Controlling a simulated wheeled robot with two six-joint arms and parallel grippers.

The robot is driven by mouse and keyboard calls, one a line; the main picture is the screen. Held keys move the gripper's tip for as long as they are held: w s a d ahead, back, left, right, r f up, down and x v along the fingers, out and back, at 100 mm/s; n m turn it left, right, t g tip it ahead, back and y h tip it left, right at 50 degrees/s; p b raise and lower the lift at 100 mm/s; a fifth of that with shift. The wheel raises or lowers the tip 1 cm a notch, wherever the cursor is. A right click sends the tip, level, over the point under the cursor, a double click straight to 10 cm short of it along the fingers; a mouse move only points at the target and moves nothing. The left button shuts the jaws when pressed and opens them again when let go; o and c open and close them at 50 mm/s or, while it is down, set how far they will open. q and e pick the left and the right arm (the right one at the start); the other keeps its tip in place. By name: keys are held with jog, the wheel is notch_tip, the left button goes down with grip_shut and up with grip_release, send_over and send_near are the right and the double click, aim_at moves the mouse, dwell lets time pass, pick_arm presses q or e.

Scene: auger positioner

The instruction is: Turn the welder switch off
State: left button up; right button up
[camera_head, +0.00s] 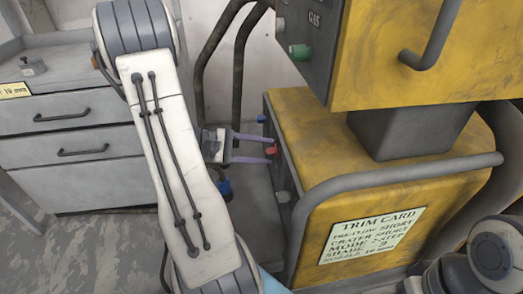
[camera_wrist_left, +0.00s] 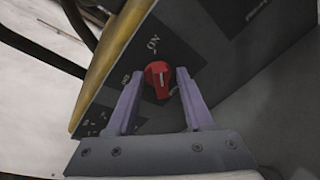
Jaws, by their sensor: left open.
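The welder switch is a red knob (camera_wrist_left: 158,78) on the dark front panel of the yellow welder; it also shows small in the head view (camera_head: 271,151). The word ON is printed on the panel just above the knob in the left wrist view. The knob carries a short white line. My left gripper (camera_wrist_left: 158,74) is open, with one purple finger on each side of the knob. In the head view my left gripper (camera_head: 268,144) reaches the panel from the left. I cannot tell whether the fingers touch the knob. My right gripper is out of view.
Grey drawers (camera_head: 85,150) stand at left.

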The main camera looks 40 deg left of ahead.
pick_arm(q)
grip_shut()
jog(key=shift+r+p, duration=0.2)
jog(key=shift+p, duration=0.5)
jog(key=n+h+p, duration=0.1)
jog(key=n+p, duration=0.4)
jog(key=a+n+g+h+p, duration=0.1)
jog(key=n+h+p, duration=0.1)
jog(key=n+p, duration=0.2)
jog(key=w+f+n+h+p, duration=0.1)
jog(key=n+h+p, duration=0.1)
jog(key=n+p, duration=0.3)
jog(key=shift+a+n+p, duration=0.2)
jog(key=shift+n+p, duration=0.1)
jog(key=shift+p, duration=0.6)
